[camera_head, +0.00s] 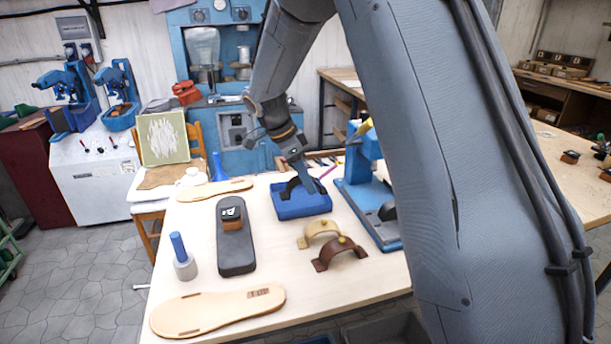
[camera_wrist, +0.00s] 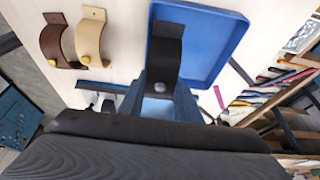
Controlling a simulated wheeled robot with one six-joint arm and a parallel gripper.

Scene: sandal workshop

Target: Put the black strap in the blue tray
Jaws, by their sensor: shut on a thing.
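The blue tray (camera_head: 302,207) lies on the light wooden table, and it fills the upper middle of the wrist view (camera_wrist: 228,26). My gripper (camera_head: 303,180) reaches down over the tray. In the wrist view my gripper (camera_wrist: 163,92) is shut on the black strap (camera_wrist: 166,52), a curved band. The strap (camera_head: 290,188) is at the left part of the tray in the head view. In the wrist view it overlaps the tray's left side. I cannot tell whether it touches the tray floor.
A tan strap (camera_head: 318,231) and a brown strap (camera_head: 338,253) stand in front of the tray. A blue press (camera_head: 366,190) stands close on the right.

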